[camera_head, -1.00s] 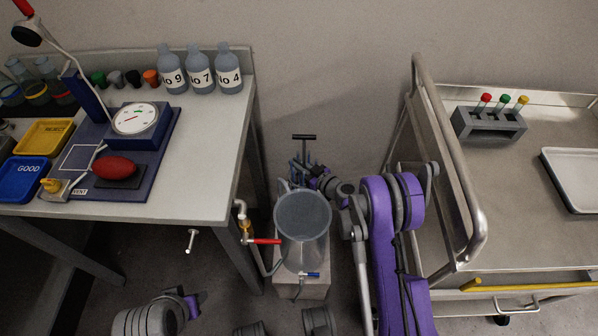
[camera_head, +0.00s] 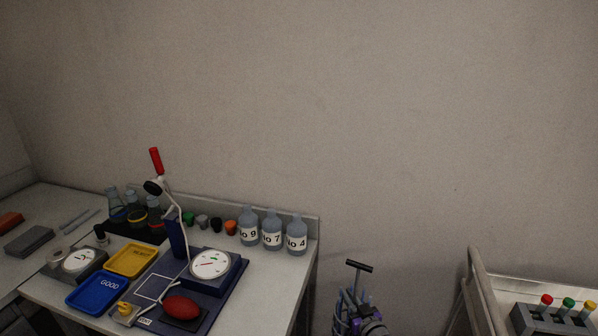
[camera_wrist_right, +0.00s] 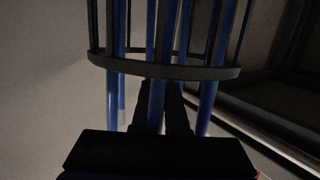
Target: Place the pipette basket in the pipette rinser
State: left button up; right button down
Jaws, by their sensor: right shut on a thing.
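The pipette basket (camera_head: 347,308) is at the bottom of the head view, right of the bench, with a dark T-shaped handle (camera_head: 359,266) on top and pipettes inside. My right gripper (camera_head: 372,326) is against its side, partly cut off by the lower picture edge. The right wrist view shows the basket's dark ring (camera_wrist_right: 165,68) and several blue pipettes close up; my right gripper (camera_wrist_right: 160,105) reaches to it and is shut on the basket. The basket's lower part is out of the head view. The pipette rinser and my left gripper are not in view now.
A bench (camera_head: 285,290) at left holds bottles (camera_head: 272,236), blue and yellow trays (camera_head: 97,291) and a dial instrument (camera_head: 210,266). At right is a metal cart (camera_head: 490,290) with a tube rack (camera_head: 552,322). The wall behind is bare.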

pick_arm(q)
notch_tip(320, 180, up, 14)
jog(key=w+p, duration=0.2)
jog(key=p, duration=0.9)
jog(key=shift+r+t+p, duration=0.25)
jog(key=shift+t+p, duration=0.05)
jog(key=shift+p, duration=0.05)
pick_arm(e)
jog(key=s+d+r+m+h, duration=0.1)
jog(key=s+r+m+h, duration=0.2)
jog(key=r, duration=0.8)
jog(key=s+d+r+m+h, duration=0.1)
jog(key=s+r+m+h, duration=0.2)
jog(key=s+r+h, duration=0.3)
notch_tip(320, 180, up, 6)
jog(key=shift+s+d+f+m, duration=0.1)
jog(key=shift+s+d+m, duration=0.1)
jog(key=shift+m, duration=0.2)
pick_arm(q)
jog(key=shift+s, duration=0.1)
